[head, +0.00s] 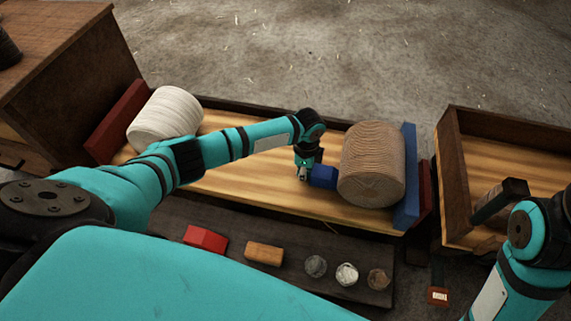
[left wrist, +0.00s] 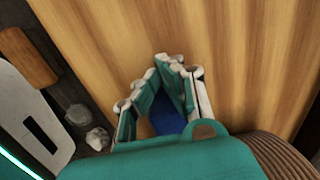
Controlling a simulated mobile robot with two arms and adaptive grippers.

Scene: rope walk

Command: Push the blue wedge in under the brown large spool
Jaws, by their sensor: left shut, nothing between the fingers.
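The blue wedge (head: 323,176) lies on the wooden bed (head: 250,184) at the left side of the brown large spool (head: 372,165), close against it; I cannot tell how far under it reaches. My left gripper (head: 303,176) is shut and empty, low over the bed, at the wedge's left end. In the left wrist view the fingers (left wrist: 165,64) come together at their tips, and a bit of the blue wedge (left wrist: 168,122) shows past them, mostly hidden. The spool's edge (left wrist: 278,156) shows at lower right. My right arm shows at right, but its gripper cannot be made out.
A blue board (head: 408,178) stands right of the brown spool. A white spool (head: 165,114) rests at the bed's left end by a red board (head: 118,122). A red wedge (head: 205,239), an orange block (head: 264,253) and several small round pieces lie on the dark front shelf (head: 228,262).

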